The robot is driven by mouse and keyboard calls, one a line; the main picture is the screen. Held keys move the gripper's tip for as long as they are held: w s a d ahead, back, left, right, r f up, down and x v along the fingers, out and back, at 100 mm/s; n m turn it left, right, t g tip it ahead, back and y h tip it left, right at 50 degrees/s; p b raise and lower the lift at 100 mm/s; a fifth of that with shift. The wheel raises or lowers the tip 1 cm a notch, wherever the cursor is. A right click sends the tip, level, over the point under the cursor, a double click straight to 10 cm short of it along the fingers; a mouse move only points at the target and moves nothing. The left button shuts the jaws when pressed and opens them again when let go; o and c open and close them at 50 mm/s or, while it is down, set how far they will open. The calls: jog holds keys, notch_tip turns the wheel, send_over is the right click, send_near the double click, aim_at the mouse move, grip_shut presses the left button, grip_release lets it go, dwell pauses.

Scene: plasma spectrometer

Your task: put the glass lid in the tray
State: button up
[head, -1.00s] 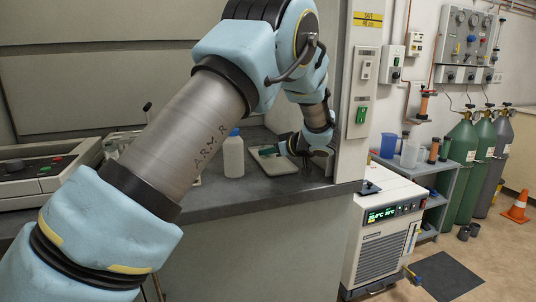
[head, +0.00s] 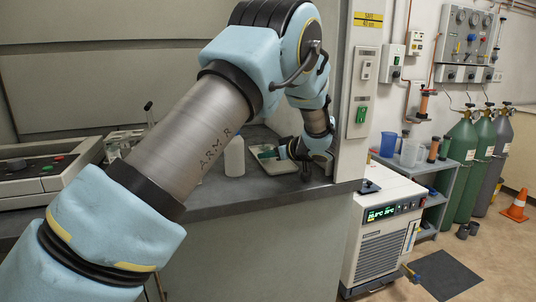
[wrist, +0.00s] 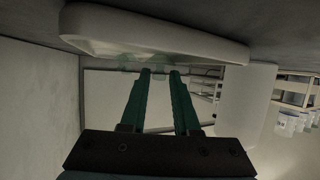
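The white tray (head: 268,164) lies on the counter near its right end, and its rim (wrist: 150,35) spans the upper part of the wrist view. The glass lid (wrist: 158,64) is a faint, clear greenish shape at my fingertips, close to the tray's edge; its outline is hard to make out. My gripper (wrist: 160,73) has two teal fingers a small gap apart, with the lid between and around their tips. In the head view my gripper (head: 282,153) is low over the tray; the lid is too small to tell there.
A white bottle (head: 234,157) stands on the counter just left of the tray. A wall edge (head: 350,120) rises close to the right of my wrist. A grey instrument (head: 45,170) stands at the far left. The counter's front strip is clear.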

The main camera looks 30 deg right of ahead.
jog(key=shift+o, duration=1.3)
jog(key=shift+s+a+f, duration=0.15)
jog(key=shift+a+f, duration=0.05)
jog(key=shift+f, duration=0.65)
jog(key=shift+s+d+r, duration=0.15)
jog(key=shift+d+r, duration=0.1)
jog(key=shift+r, duration=0.3)
jog(key=v, duration=0.7)
jog(key=r+b+v, duration=0.1)
jog(key=v, duration=0.3)
jog(key=shift+s+d+r, duration=0.1)
jog(key=shift+r, duration=0.05)
